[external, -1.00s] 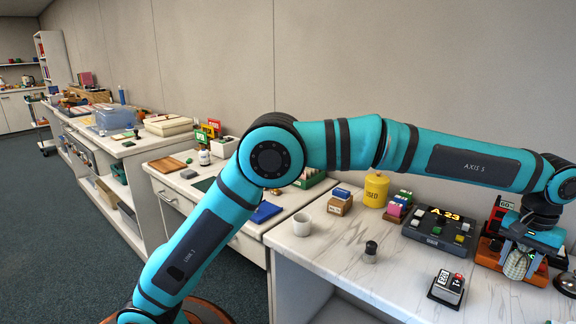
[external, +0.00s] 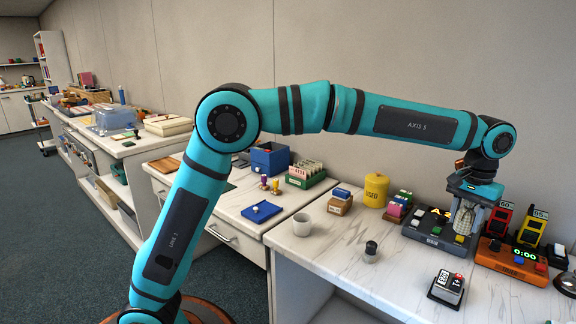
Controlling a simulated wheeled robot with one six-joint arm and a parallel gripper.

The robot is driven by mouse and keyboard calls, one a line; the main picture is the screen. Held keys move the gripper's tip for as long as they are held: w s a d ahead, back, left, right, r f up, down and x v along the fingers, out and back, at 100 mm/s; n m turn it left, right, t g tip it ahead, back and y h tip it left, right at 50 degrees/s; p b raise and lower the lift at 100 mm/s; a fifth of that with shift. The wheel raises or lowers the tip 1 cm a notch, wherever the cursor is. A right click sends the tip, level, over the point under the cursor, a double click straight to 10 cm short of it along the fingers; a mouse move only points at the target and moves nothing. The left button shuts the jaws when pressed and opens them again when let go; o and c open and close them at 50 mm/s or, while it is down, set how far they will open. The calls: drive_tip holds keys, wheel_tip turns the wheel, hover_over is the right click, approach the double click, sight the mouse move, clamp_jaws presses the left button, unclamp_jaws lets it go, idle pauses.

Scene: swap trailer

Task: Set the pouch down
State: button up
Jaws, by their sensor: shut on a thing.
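My gripper (external: 468,226) is at the right of the external view, pointing down with its jaws shut on a pale, ribbed pouch (external: 465,214). The gripper covers part of that box. Whether the bottom of the pouch touches anything below it cannot be told.
An orange device (external: 512,262) showing 0:00 stands right of the gripper, with red and yellow units behind it.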

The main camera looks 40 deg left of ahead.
drive_tip(key=s+a+f+m, duration=0.1)
drive_tip(key=s+a, duration=0.1)
drive_tip(key=a, duration=1.2)
drive_tip(key=s+a+f+m, duration=0.1)
drive_tip(key=s+a, duration=0.2)
drive_tip(key=a, duration=1.2)
wheel_tip(320, 180, down, 10)
drive_tip(key=shift+w+r, duration=0.15)
drive_tip(key=shift+r, duration=0.1)
drive_tip(key=o, duration=1)
drive_tip(key=shift+f, duration=0.1)
drive_tip(key=shift+c, duration=0.2)
wheel_tip(320, 180, up, 12)
